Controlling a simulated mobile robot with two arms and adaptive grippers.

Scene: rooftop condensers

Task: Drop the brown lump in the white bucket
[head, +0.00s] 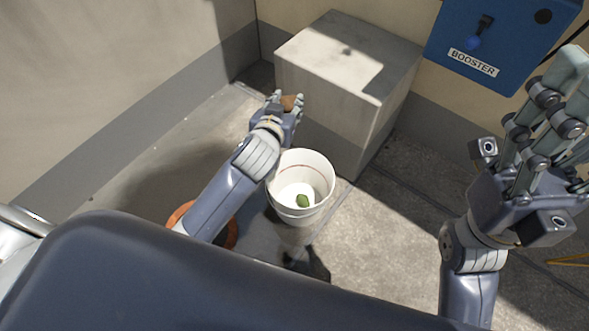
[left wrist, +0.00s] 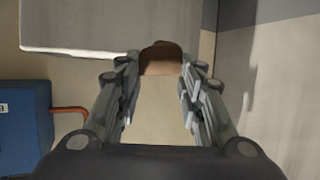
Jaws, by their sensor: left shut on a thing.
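The brown lump (head: 288,102) is between the fingers of my left gripper (head: 286,101). In the left wrist view the lump (left wrist: 161,58) sits between the fingertips, and my left gripper (left wrist: 160,70) is shut on it. The white bucket (head: 315,203) stands on the floor, upright and open at the top, with a green thing (head: 302,201) inside. The left gripper is above and beyond the bucket's far left rim, near the concrete block. My right gripper (head: 545,120) is raised at the right, and its fingers look apart with nothing between them.
A concrete block (head: 330,62) stands behind the bucket against the wall. A blue box marked BOOSTER (head: 490,45) is on the wall at the upper right. An orange-brown round thing (head: 230,236) is partly hidden behind my left arm. Floor right of the bucket is clear.

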